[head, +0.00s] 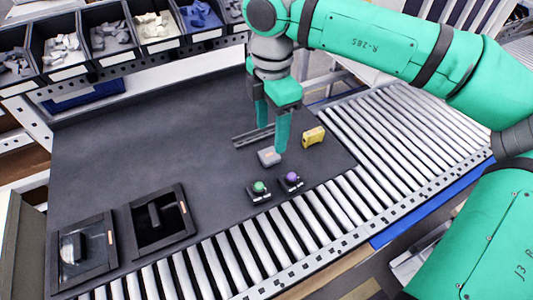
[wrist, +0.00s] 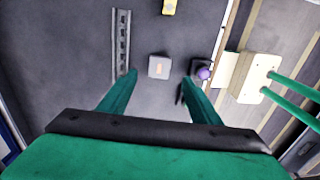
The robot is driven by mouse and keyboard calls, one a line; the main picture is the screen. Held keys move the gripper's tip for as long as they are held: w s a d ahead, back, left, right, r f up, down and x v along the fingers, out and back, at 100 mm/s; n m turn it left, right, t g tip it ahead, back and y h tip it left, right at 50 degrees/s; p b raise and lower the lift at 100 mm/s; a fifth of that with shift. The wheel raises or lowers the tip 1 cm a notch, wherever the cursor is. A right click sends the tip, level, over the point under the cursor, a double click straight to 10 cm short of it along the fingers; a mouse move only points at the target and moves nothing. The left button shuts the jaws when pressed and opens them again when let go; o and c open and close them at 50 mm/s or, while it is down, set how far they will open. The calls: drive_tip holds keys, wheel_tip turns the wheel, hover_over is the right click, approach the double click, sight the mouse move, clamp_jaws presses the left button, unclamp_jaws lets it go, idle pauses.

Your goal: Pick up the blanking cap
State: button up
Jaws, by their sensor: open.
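In the head view the nearer fingertip is just above and right of the cap. In the wrist view both fingers (wrist: 160,77) are clear of the cap, one on each side. The exact height gap is hard to tell.
A purple-topped button (head: 291,179) and a green-topped button (head: 259,188) stand close by. A yellow block (head: 313,136) sits to the right, a slotted metal rail (head: 253,135) behind. Two black trays (head: 130,228) lie front left. Rollers (head: 330,205) border the mat (head: 110,150).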

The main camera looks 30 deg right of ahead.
sight(270, 154)
drive_tip(key=shift+s+d+f, duration=0.1)
drive_tip(key=shift+s+f, duration=0.05)
drive_tip(key=shift+f, duration=0.4)
drive_tip(key=shift+s+d+f, duration=0.1)
drive_tip(key=shift+s+f, duration=0.05)
drive_tip(key=shift+f, duration=0.4)
drive_tip(key=shift+w+a+f, duration=0.1)
drive_tip(key=shift+f, duration=0.8)
drive_tip(key=shift+w+a+f, duration=0.15)
drive_tip(key=shift+f, duration=0.7)
drive_tip(key=shift+w+a+f, duration=0.1)
drive_tip(key=shift+f, duration=0.8)
drive_tip(key=shift+c, duration=0.4)
drive_tip(key=c, duration=1.2)
